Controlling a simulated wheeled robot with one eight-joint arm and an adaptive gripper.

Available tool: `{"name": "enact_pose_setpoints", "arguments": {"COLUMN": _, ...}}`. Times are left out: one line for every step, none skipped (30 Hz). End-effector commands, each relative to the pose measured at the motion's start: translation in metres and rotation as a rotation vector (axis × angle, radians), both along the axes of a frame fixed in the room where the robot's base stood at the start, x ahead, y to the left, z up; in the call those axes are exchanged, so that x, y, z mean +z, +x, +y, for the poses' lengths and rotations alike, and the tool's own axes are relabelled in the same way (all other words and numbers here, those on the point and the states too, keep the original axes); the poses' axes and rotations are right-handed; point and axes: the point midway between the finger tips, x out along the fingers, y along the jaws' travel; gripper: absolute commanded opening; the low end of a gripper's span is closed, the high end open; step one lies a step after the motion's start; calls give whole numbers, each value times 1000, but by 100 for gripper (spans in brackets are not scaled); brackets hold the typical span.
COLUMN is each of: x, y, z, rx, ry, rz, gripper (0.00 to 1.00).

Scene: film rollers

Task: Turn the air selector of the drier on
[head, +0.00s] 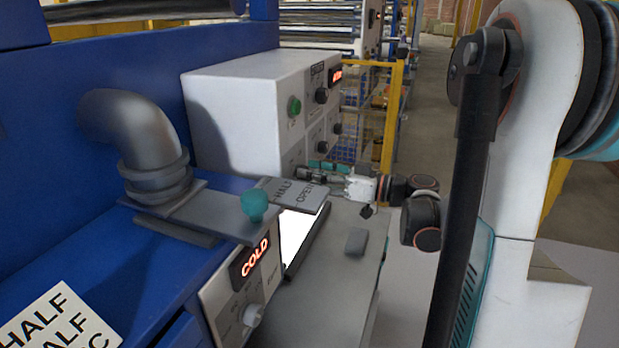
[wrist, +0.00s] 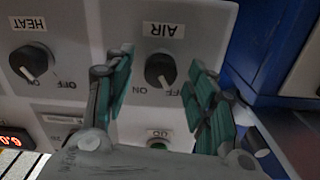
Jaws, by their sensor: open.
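The air selector (wrist: 160,69) is a round dark knob under an upside-down AIR label in the wrist view. Its pale pointer mark sits low on the knob and appears turned toward the OFF side. My gripper (wrist: 161,64) is open, with one teal-padded finger on each side of the knob; I cannot tell whether either touches it. In the head view my gripper (head: 318,168) is at the lower front of the white drier (head: 225,115).
The HEAT knob (wrist: 28,62) is left of the air selector in the wrist view. A green button (wrist: 157,145) is between the finger bases. A nearer panel with a COLD display (head: 254,258), a teal ball handle (head: 254,205) and a grey flap (head: 290,194) lie below my gripper.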

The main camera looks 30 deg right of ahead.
Motion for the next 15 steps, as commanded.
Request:
{"name": "enact_pose_setpoints", "arguments": {"x": -1, "y": 3, "z": 4, "rx": 2, "ry": 0, "rz": 0, "gripper": 51}}
{"name": "enact_pose_setpoints", "arguments": {"x": -1, "y": 5, "z": 5, "rx": 2, "ry": 0, "rz": 0, "gripper": 51}}
{"name": "enact_pose_setpoints", "arguments": {"x": 0, "y": 6, "z": 6, "rx": 2, "ry": 0, "rz": 0, "gripper": 51}}
{"name": "enact_pose_setpoints", "arguments": {"x": 0, "y": 7, "z": 6, "rx": 1, "ry": 0, "rz": 0, "gripper": 51}}
{"name": "enact_pose_setpoints", "arguments": {"x": 0, "y": 8, "z": 7, "rx": 1, "ry": 0, "rz": 0, "gripper": 51}}
{"name": "enact_pose_setpoints", "arguments": {"x": 0, "y": 9, "z": 7, "rx": 0, "ry": 0, "rz": 0, "gripper": 51}}
{"name": "enact_pose_setpoints", "arguments": {"x": 0, "y": 9, "z": 7, "rx": 0, "ry": 0, "rz": 0, "gripper": 51}}
{"name": "enact_pose_setpoints", "arguments": {"x": 0, "y": 9, "z": 7, "rx": 0, "ry": 0, "rz": 0, "gripper": 51}}
{"name": "enact_pose_setpoints", "arguments": {"x": 0, "y": 9, "z": 7, "rx": 0, "ry": 0, "rz": 0, "gripper": 51}}
{"name": "enact_pose_setpoints", "arguments": {"x": 0, "y": 9, "z": 7, "rx": 0, "ry": 0, "rz": 0, "gripper": 51}}
{"name": "enact_pose_setpoints", "arguments": {"x": 0, "y": 9, "z": 7, "rx": 0, "ry": 0, "rz": 0, "gripper": 51}}
{"name": "enact_pose_setpoints", "arguments": {"x": 0, "y": 9, "z": 7, "rx": 0, "ry": 0, "rz": 0, "gripper": 51}}
{"name": "enact_pose_setpoints", "arguments": {"x": 0, "y": 9, "z": 7, "rx": 0, "ry": 0, "rz": 0, "gripper": 51}}
{"name": "enact_pose_setpoints", "arguments": {"x": 0, "y": 9, "z": 7, "rx": 0, "ry": 0, "rz": 0, "gripper": 46}}
{"name": "enact_pose_setpoints", "arguments": {"x": 0, "y": 9, "z": 7, "rx": 0, "ry": 0, "rz": 0, "gripper": 37}}
